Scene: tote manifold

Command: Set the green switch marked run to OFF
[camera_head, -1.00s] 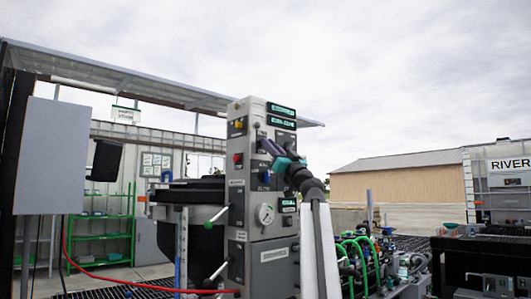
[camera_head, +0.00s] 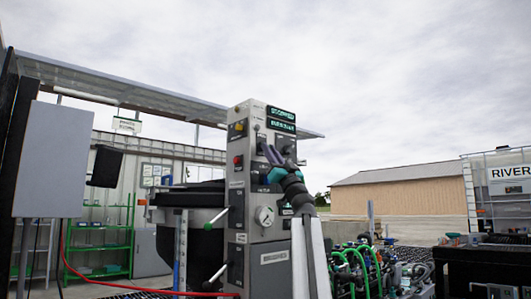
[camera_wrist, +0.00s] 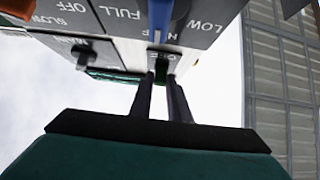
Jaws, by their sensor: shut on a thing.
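A grey control column (camera_head: 238,128) stands in the middle of the head view, with switches, labels and a gauge on its face. My gripper (camera_head: 271,153) is at the column's upper front and hides part of the panel. In the wrist view the two dark fingers of my gripper (camera_wrist: 162,78) reach up to the panel. They are shut on a small green switch (camera_wrist: 160,72), of which only a little shows between them. The lettering beside it is partly covered, so I cannot read its setting.
A blue lever (camera_wrist: 162,16) stands close beyond my fingertips. A dark switch (camera_wrist: 84,54) is to their left and an orange knob (camera_wrist: 17,7) at the corner. Green hoses (camera_head: 352,262) lie right of the column; a green-handled lever (camera_head: 208,227) juts out left.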

